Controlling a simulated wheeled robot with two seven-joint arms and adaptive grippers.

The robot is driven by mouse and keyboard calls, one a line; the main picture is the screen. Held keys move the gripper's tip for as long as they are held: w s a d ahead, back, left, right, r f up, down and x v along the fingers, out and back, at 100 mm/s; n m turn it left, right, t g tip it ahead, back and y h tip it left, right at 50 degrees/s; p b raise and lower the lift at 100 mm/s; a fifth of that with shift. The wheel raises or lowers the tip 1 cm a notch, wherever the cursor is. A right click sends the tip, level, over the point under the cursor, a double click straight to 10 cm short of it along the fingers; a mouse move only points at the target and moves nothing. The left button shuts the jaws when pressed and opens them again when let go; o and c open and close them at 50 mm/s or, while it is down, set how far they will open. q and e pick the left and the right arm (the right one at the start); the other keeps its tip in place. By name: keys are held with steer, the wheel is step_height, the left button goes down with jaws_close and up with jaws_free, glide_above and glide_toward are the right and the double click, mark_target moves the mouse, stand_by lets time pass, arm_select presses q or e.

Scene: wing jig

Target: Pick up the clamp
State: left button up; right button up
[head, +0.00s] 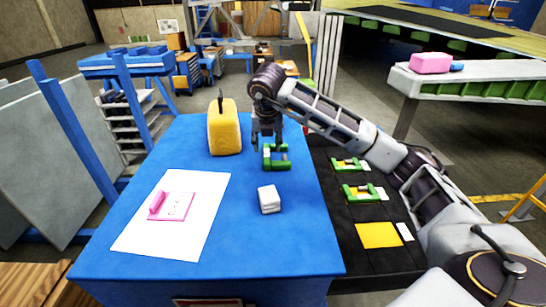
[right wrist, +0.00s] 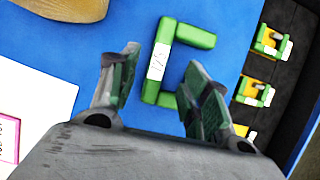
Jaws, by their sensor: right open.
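A green C-shaped clamp (head: 284,163) with a white label lies on the blue table top (head: 190,255), near its right edge. In the right wrist view the clamp (right wrist: 158,62) lies ahead of and partly between my fingers, its open side to the right. My right gripper (head: 266,138) is open and empty, pointing down just over the clamp; its fingers (right wrist: 166,84) stand apart in the right wrist view. In the head view the fingers overlap the clamp's far left part, and I cannot tell whether they touch it. My left gripper is not in view.
A yellow bag (head: 224,130) stands left of the gripper. A white block (head: 269,200) lies nearer, and a pink item (head: 178,206) lies on white paper (head: 133,238). A black strip at right holds green-and-yellow clamps (head: 360,193) and a yellow pad (head: 379,235).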

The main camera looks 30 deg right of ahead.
mark_target(266, 153)
steer(key=shift+p+x, duration=0.55)
steer(key=shift+x, duration=2.1)
steer(key=shift+s, duration=0.1)
steer(key=shift+a, duration=0.1)
jaws_close()
